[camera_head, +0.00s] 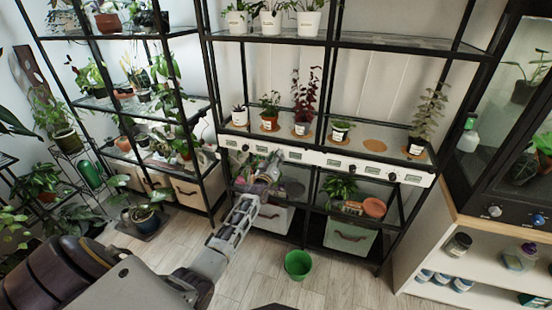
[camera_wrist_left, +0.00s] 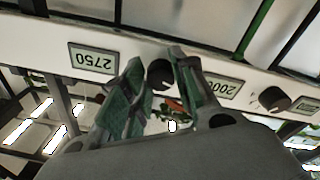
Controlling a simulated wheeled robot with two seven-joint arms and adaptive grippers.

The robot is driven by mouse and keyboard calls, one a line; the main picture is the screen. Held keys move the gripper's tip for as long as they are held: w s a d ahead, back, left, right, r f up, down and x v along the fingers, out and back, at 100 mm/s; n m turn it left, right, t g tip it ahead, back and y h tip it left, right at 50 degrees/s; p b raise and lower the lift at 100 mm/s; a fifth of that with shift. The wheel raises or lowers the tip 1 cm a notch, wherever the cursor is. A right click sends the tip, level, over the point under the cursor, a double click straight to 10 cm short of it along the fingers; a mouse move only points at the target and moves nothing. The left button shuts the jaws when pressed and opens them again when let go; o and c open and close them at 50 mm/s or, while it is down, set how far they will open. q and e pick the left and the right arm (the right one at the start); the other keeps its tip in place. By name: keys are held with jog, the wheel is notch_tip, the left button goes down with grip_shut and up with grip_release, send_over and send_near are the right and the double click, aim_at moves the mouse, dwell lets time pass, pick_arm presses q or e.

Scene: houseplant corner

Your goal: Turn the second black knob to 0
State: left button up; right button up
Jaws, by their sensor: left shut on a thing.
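A white panel strip (camera_head: 350,168) with black knobs and small displays runs along the front of the middle shelf. My left gripper (camera_head: 272,166) reaches up to its left part in the head view. In the left wrist view, which is upside down, the fingers (camera_wrist_left: 157,85) are shut on a black knob (camera_wrist_left: 160,73), one on each side. Displays reading 2750 (camera_wrist_left: 93,59) and about 2000 (camera_wrist_left: 222,88) flank this knob. Another black knob (camera_wrist_left: 272,98) is to its right there. The gripped knob's pointer is not readable. My right gripper is not in view.
Potted plants stand on the shelf above the strip, including a dark red one (camera_head: 304,103). A green pot (camera_head: 298,264) stands on the floor below. A cabinet at right has a blue-white knob (camera_head: 494,211). The wooden floor in front is mostly clear.

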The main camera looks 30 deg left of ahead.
pick_arm(q)
jog(key=shift+n, duration=0.6)
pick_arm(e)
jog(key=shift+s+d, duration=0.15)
pick_arm(q)
jog(key=o, duration=1)
jog(key=shift+o, duration=0.2)
jog(key=r+v, duration=0.1)
jog(key=v, duration=1.1)
jog(key=shift+f, duration=0.5)
jog(key=shift+f, duration=0.1)
